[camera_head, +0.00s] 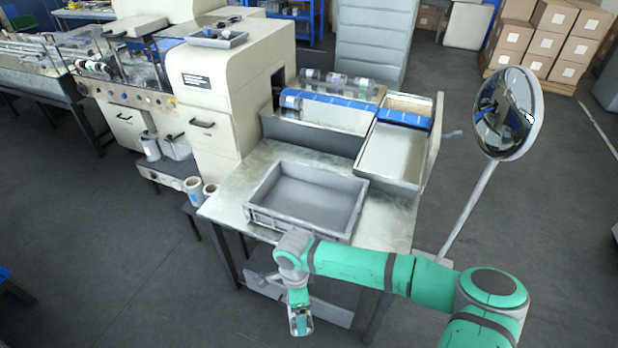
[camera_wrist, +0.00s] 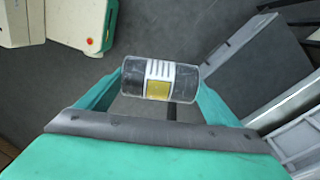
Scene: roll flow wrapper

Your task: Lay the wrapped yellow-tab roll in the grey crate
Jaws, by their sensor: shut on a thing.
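In the wrist view a dark, clear-wrapped roll (camera_wrist: 158,81) with a white striped label and a yellow tab lies crosswise between the two fingers of my gripper (camera_wrist: 160,84). The fingers press on its two ends, and grey floor shows beyond it. In the head view my gripper (camera_head: 301,322) hangs low in front of the table, and the roll is hard to make out there. The grey crate (camera_head: 262,216) stands on the metal table and looks empty. My gripper is outside the crate, on its near side.
The metal table (camera_head: 228,206) has bare room left of the crate. Behind it are a machine outfeed with rolls (camera_head: 337,84) and a shallow tray (camera_head: 392,156). A round mirror (camera_head: 503,113) on a pole stands at right.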

